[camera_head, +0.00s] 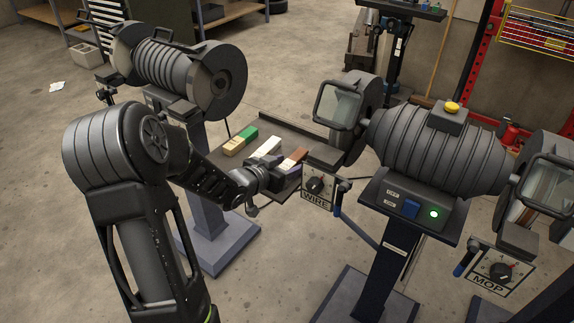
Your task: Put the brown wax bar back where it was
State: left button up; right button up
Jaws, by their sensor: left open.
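The brown wax bar (295,156) lies on a dark tray (315,143) between the two grinding machines. My left gripper (275,165) is over the near side of the tray, just left of the brown bar's near end. It is open. The fingers are small and dark, and I cannot tell whether they touch the bar. My right gripper is not in view.
A buffing machine (165,65) on a pedestal stands behind my left arm. A larger machine (435,145) with a lit green button stands at the right, with WIRE (318,190) and MOP (497,275) control boxes. Bare concrete floor lies around the pedestals.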

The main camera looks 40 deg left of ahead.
pick_arm(q)
jog(key=shift+r, duration=0.1)
jog(key=shift+s+r, duration=0.15)
jog(key=p+v, duration=0.2)
jog(key=v, duration=0.9)
jog(key=shift+s, duration=0.3)
jog(key=shift+d+r, duration=0.1)
jog(key=shift+r, duration=0.05)
dwell(1.9)
